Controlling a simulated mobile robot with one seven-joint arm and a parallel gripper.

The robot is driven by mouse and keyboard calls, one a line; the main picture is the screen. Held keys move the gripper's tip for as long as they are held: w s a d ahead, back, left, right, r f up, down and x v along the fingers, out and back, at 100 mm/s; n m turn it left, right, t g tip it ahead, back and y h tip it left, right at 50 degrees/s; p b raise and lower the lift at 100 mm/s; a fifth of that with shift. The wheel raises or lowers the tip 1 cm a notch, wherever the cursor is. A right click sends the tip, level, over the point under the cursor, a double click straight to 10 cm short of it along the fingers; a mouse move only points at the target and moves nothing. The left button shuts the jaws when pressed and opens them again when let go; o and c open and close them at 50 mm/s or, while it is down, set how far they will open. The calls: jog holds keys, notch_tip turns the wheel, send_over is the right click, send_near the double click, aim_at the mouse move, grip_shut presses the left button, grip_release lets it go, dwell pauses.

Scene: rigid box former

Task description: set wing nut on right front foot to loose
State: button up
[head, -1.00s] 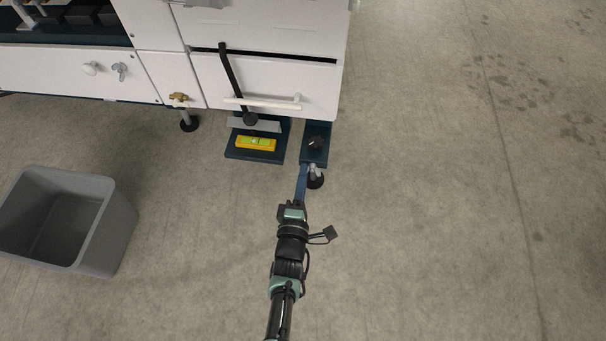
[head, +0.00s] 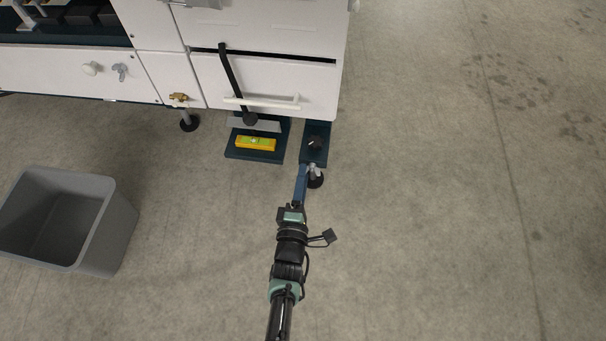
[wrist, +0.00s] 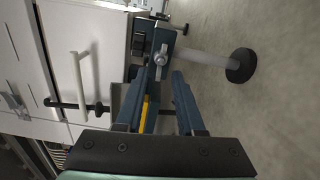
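The right front foot (wrist: 240,65) has a round black pad and a pale rod, and stands out from the dark blue bracket at the machine's corner. It also shows in the head view (head: 316,181). A silver wing nut (wrist: 161,58) sits on the blue bracket beside the rod. In the head view it is too small and hidden to make out. My gripper (wrist: 159,84) has its blue fingers apart, with the wing nut just beyond the tips and roughly between them. Nothing shows held. In the head view my gripper (head: 303,170) reaches the bracket's front end.
A yellow spirit level (head: 256,144) lies on a blue plate left of the bracket. A black lever (head: 231,80) and white handle (head: 275,102) are on the white machine front. A grey bin (head: 95,225) stands at left. The floor at right is clear.

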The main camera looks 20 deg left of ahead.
jog(key=p+v, duration=0.5)
jog(key=v, duration=0.7)
jog(key=shift+r, duration=0.1)
